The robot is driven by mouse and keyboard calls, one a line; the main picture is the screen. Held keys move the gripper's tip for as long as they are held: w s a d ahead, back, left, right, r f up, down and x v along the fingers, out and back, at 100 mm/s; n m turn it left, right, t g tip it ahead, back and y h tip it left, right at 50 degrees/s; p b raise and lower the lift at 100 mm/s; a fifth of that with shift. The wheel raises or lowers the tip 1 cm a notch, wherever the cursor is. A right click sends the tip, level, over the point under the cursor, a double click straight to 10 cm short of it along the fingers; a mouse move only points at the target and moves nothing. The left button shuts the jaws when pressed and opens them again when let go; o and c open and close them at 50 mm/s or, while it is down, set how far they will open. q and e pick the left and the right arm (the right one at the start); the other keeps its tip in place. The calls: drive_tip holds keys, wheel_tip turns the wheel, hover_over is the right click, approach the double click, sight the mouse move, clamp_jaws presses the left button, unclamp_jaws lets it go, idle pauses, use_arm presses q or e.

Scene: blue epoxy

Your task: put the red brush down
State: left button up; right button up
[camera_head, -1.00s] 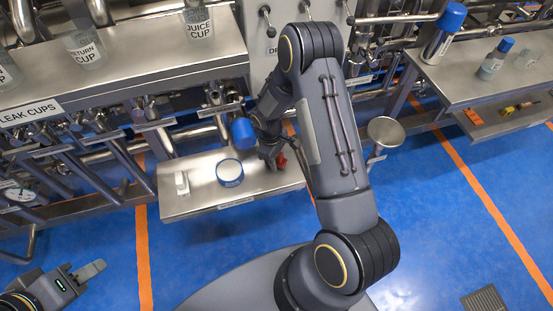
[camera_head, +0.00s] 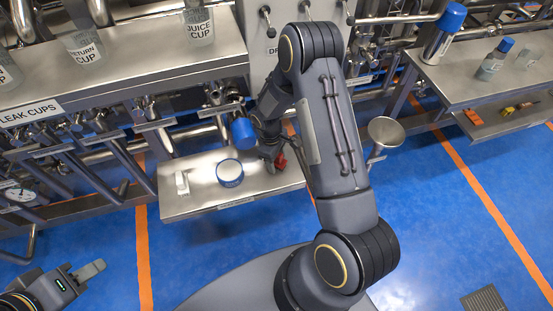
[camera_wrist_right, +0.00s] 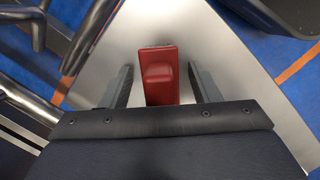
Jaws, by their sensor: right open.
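The red brush (camera_wrist_right: 160,75) rests on the steel shelf (camera_wrist_right: 190,25) in the right wrist view. A small red part of the brush (camera_head: 281,160) shows in the head view at the shelf's right end. My right gripper (camera_wrist_right: 160,66) is open, with one finger on each side of the brush and a gap on both sides. In the head view my right gripper (camera_head: 270,150) is partly hidden by its own arm. My left gripper (camera_head: 85,275) is at the lower left, away from the shelf, and its finger gap cannot be made out.
On the same shelf stand a round tub with a blue rim (camera_head: 229,172) and a small white object (camera_head: 182,183). A blue cylinder (camera_head: 243,133) is close beside my right gripper. Pipes and valves run behind. A round steel pan (camera_head: 385,131) stands to the right.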

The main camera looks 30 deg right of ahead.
use_arm(q)
drive_tip(key=shift+r, duration=0.25)
use_arm(e)
drive_tip(key=r, duration=0.3)
drive_tip(key=w+r, duration=0.1)
drive_tip(key=r, duration=0.3)
drive_tip(key=a+r, duration=0.1)
drive_tip(key=r, duration=0.3)
drive_tip(key=shift+w+r, duration=0.25)
